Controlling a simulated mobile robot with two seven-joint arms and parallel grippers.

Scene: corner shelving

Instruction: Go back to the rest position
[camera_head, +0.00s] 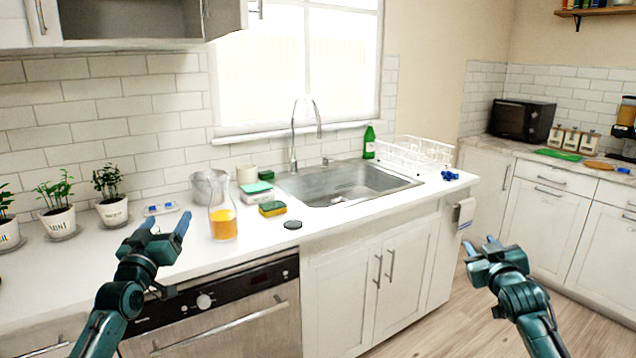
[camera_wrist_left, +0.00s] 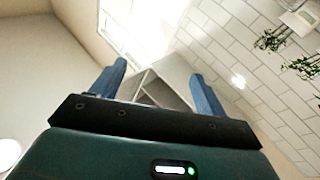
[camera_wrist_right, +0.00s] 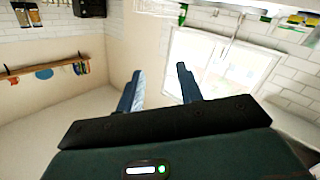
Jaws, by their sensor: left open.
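My left gripper (camera_head: 165,230) is raised in front of the counter at the left of the head view, with its two blue fingers apart. In the left wrist view its fingers (camera_wrist_left: 158,85) are spread with nothing between them. My right gripper (camera_head: 481,246) is over the floor to the right of the sink cabinet. In the right wrist view its fingers (camera_wrist_right: 158,88) are apart and empty. Neither gripper touches anything that I can see.
A glass carafe of orange liquid (camera_head: 223,222) stands on the counter (camera_head: 190,262), close to the right of my left gripper in the picture. Potted herbs (camera_head: 112,211), sponges (camera_head: 272,209) and the sink (camera_head: 345,184) are behind. The floor (camera_head: 450,325) by my right gripper is clear.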

